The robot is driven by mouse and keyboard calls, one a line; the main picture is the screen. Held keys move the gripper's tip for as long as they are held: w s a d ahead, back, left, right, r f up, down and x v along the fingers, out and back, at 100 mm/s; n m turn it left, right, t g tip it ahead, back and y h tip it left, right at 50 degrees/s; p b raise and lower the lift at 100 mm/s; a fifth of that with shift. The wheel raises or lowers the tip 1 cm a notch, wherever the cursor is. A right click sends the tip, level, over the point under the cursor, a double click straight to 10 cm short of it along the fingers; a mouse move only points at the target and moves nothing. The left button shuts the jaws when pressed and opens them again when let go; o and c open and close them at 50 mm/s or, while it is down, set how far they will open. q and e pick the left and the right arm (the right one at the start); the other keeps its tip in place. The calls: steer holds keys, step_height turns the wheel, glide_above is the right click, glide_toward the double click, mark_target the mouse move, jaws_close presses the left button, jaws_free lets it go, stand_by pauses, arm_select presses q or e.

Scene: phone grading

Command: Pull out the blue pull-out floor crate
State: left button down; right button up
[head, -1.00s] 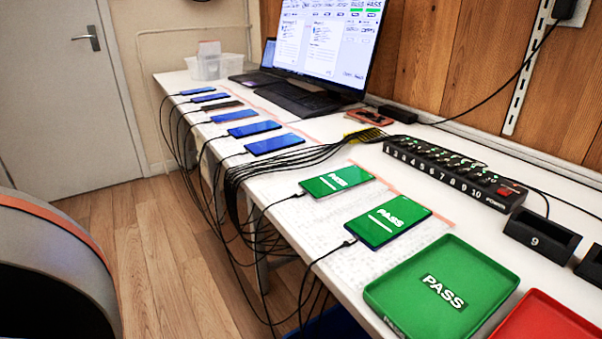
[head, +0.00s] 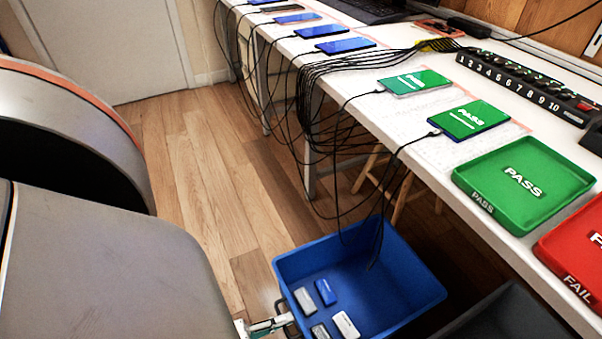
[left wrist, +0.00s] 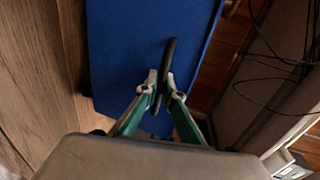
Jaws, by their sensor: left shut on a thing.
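The blue floor crate (head: 400,272) stands on the wooden floor at the lower middle of the head view, partly out from under the table. Several small phone-like items lie inside it. My left gripper (head: 270,325) is at the crate's near left side, low in the head view. In the left wrist view, my left gripper (left wrist: 161,92) is shut on the dark handle (left wrist: 169,58) on the blue crate wall (left wrist: 125,45). My right gripper is not in view.
The white table (head: 410,150) stands above and right of the crate, with phones, a green PASS tray (head: 525,185) and a red FAIL tray (head: 585,250). Black cables (head: 340,150) hang down into the crate. A dark grey crate (head: 510,315) stands beside it. Floor (head: 200,170) to the left is clear.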

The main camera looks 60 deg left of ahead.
arm_select(q)
steer(key=f+v, duration=0.2)
steer(key=v, duration=1)
steer(key=shift+s+a+f, duration=0.15)
steer(key=shift+s+f, duration=0.1)
steer(key=shift+s, duration=0.1)
steer(key=c, duration=2.2)
jaws_free()
steer(key=v, duration=1.2)
steer(key=shift+a, duration=0.1)
